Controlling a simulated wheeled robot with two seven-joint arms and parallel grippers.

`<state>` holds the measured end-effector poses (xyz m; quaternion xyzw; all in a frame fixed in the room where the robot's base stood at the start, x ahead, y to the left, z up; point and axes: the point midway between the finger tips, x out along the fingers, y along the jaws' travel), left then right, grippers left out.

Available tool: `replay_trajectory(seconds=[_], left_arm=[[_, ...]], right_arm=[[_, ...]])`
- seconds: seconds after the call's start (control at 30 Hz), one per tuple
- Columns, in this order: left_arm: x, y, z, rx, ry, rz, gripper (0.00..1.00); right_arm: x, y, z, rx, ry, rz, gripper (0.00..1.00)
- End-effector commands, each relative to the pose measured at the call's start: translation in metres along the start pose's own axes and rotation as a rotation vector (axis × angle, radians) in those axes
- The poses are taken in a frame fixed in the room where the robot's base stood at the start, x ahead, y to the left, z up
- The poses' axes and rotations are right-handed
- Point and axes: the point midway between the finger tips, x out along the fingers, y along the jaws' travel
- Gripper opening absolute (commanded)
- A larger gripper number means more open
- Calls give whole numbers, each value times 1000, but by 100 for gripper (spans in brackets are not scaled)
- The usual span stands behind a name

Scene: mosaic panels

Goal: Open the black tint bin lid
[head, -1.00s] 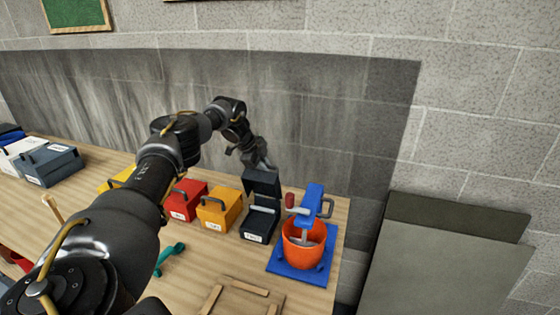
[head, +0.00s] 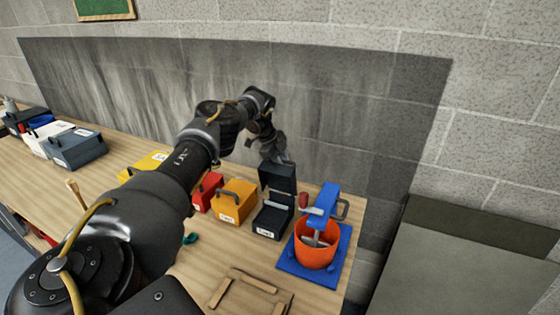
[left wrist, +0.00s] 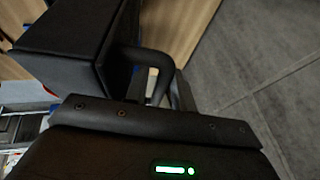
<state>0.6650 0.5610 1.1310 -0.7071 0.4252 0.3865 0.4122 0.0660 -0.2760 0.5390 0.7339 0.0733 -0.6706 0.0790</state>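The black tint bin (head: 272,221) stands on the bench between the orange-yellow bin and the orange bucket, with a white label on its front. Its lid (head: 277,178) is raised, roughly upright at the rear of the bin. My left gripper (head: 281,158) is behind the lid's top edge, and its fingertips are partly hidden by the lid. In the left wrist view, a dark box-like part with a looped black handle (left wrist: 158,56) lies at my left gripper's fingers (left wrist: 160,88). How tightly the fingers close on the handle is unclear. My right gripper is not in view.
An orange bucket (head: 314,254) with a blue clamp-like tool (head: 328,203) stands on a blue base close right of the bin. Orange-yellow (head: 235,202) and red (head: 207,190) bins stand to its left. A wooden frame (head: 247,292) lies in front.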

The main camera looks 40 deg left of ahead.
Motion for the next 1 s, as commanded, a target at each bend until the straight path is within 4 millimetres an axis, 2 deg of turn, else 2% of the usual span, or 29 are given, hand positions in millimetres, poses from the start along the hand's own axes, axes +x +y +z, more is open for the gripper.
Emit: replay_trajectory(seconds=[0.33,0.43,0.57,0.8,1.0], left_arm=[[-4,-1,1,-2,4,-7,34],[-11,-1,1,-2,6,-9,34],[-32,-1,2,-1,7,-11,34],[-80,-1,1,-1,3,-9,34],[-104,-1,1,-1,2,-5,34]], right_arm=[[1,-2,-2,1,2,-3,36],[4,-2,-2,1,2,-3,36],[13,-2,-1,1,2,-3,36],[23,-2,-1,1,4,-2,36],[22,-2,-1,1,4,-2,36]])
